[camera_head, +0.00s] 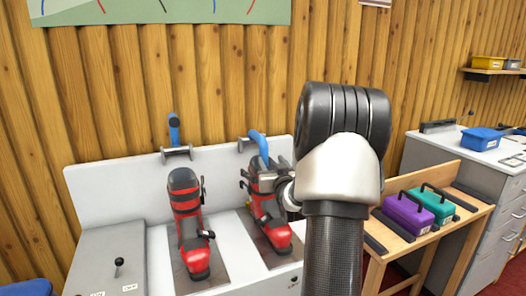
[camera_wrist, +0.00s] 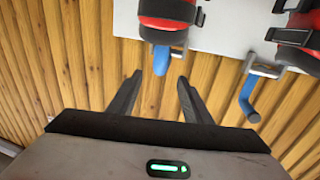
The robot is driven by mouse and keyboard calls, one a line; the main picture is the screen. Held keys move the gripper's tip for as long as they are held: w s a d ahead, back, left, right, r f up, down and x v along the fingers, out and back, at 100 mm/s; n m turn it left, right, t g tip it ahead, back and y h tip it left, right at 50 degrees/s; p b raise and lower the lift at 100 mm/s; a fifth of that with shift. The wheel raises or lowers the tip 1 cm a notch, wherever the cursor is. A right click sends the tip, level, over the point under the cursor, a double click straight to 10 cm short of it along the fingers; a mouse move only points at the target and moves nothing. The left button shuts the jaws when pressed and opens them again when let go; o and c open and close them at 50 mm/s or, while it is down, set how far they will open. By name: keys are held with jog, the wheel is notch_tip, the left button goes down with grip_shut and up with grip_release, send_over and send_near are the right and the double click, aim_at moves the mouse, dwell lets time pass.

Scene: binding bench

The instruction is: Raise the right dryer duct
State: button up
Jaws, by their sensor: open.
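The right dryer duct (camera_head: 259,144) is a blue bent tube on a grey bracket at the white back panel, above the right boot. In the wrist view this duct (camera_wrist: 161,60) shows between my fingertips, slightly beyond them, with no clear contact. My gripper (camera_head: 270,179) is open and empty near the duct in the head view; its two dark fingers (camera_wrist: 158,85) stand apart in the wrist view. The left duct (camera_head: 174,128) is blue and stands up behind the left boot; it is hook-shaped in the wrist view (camera_wrist: 247,98). My arm hides part of the bench.
A left red boot (camera_head: 187,225) and a right red boot (camera_head: 268,215) stand on the white bench. To the right, a wooden table (camera_head: 448,238) holds a purple case (camera_head: 404,217) and a teal case (camera_head: 434,204). The wooden wall (camera_head: 120,100) rises behind.

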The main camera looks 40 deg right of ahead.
aim_at(265, 150)
jog(key=x, duration=1.3)
jog(key=shift+b, duration=0.35)
jog(key=shift+s, duration=0.1)
grip_shut()
